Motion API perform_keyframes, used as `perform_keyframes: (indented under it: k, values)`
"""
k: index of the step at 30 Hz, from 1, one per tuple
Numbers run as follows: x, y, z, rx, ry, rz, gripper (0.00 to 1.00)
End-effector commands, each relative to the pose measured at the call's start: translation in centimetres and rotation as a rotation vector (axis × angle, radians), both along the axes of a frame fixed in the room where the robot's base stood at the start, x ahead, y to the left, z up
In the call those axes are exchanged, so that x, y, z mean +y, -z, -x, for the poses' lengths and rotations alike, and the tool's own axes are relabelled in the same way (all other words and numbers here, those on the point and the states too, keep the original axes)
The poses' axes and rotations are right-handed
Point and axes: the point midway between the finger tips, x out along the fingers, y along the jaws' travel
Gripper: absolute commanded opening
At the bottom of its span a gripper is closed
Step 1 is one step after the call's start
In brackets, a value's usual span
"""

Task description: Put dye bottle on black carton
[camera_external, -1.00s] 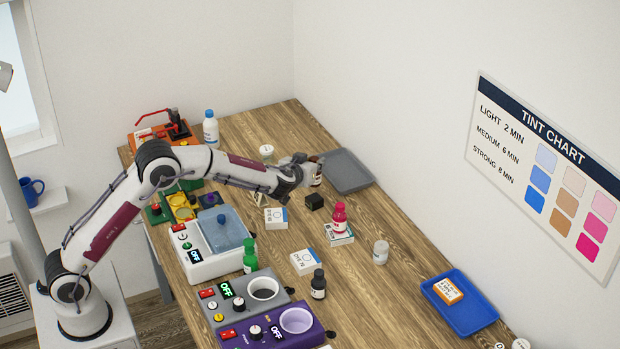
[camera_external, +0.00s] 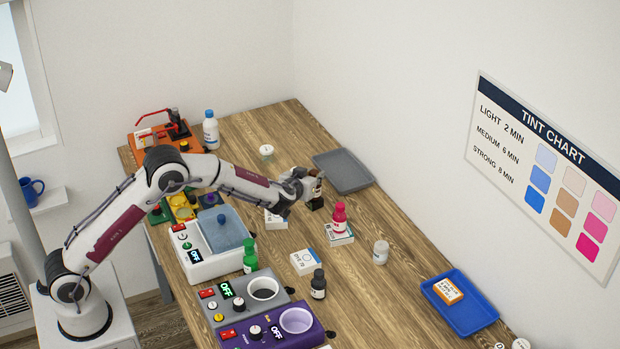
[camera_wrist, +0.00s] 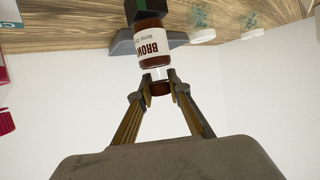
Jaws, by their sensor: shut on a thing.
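A brown dye bottle (camera_external: 317,187) with a white label is held in my gripper (camera_external: 309,183). In the wrist view the bottle (camera_wrist: 152,45) is seen upside down, and the fingertips of my gripper (camera_wrist: 158,80) close around its cap end. The label's visible part reads "BROW". The black carton (camera_external: 315,204) stands on the wooden table right under the bottle. In the wrist view the carton (camera_wrist: 136,9) meets the bottle's base. The bottle looks upright over the carton. I cannot tell for sure if they touch.
A grey tray (camera_external: 344,172) lies behind the carton. A red bottle (camera_external: 339,216) on a white box (camera_external: 340,237) stands to the front right, another white box (camera_external: 276,221) to the left. A white-lidded jar (camera_external: 381,252) stands further right. Table room is free toward the blue tray (camera_external: 460,305).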

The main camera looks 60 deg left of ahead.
Motion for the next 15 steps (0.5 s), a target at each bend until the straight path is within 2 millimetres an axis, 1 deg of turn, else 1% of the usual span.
perform_keyframes:
  k: [13,14,15]
  values:
    - [0.01,0.34,0.00,0.000,-0.001,0.000,0.00]
    - [0.01,0.40,0.01,0.000,-0.001,0.000,0.20]
    - [0.01,0.37,0.00,0.000,-0.001,0.000,0.31]
